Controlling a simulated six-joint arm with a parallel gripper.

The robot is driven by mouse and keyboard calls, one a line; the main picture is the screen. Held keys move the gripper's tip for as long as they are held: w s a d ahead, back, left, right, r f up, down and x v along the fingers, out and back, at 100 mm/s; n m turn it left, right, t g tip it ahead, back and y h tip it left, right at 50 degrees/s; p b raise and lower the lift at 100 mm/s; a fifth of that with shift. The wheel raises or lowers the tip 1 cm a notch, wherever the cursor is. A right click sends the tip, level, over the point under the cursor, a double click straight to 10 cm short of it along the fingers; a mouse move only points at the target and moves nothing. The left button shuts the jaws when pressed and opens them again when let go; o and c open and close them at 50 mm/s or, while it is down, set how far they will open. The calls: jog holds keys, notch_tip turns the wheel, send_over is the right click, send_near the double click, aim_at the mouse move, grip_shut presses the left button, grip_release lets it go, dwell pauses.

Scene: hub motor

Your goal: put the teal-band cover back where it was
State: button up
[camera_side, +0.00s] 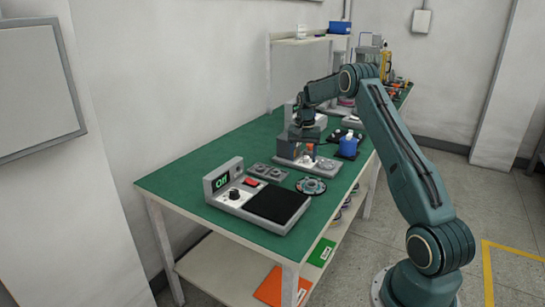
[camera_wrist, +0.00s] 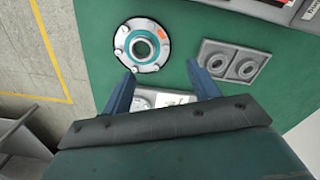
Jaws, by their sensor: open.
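A round silver flanged part with bolts around its rim and a teal ring at its centre (camera_wrist: 143,45) lies on the green bench; I take it for the teal-band cover, but cannot tell whether it is a separate piece. An orange mark shows on its rim. The same part shows in the side view (camera_side: 311,186), near the bench's front edge. My gripper (camera_wrist: 162,70) is open, with nothing seen between its fingers. In the side view my gripper (camera_side: 297,132) is above a grey fixture (camera_side: 296,162), beyond the round part and apart from it.
A grey plate with two round recesses (camera_wrist: 230,62) lies beside the round part. A tester with a lit screen, red button, knob and black pad (camera_side: 275,203) stands at the near end. A blue container (camera_side: 348,146) stands right of the fixture.

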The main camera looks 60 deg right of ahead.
jog(key=shift+r, duration=0.8)
jog(key=s+a+r+n+t+h, duration=0.1)
jog(key=s+a+r+n, duration=0.15)
jog(key=a+r, duration=0.8)
jog(key=s+a+r+n+t, duration=0.1)
jog(key=s+a+r+n, duration=0.15)
jog(key=a+r, duration=0.8)
jog(key=s+a+r+n+t, duration=0.15)
jog(key=s+a+n, duration=0.25)
jog(key=s+a, duration=0.65)
jog(key=s+a+f+n+t+y, duration=0.1)
jog(key=s+a+f+n+t, duration=0.1)
jog(key=s+a, duration=0.6)
jog(key=shift+s+f+n, duration=0.85)
jog(key=shift+s+n, duration=0.35)
jog(key=shift+s, duration=0.35)
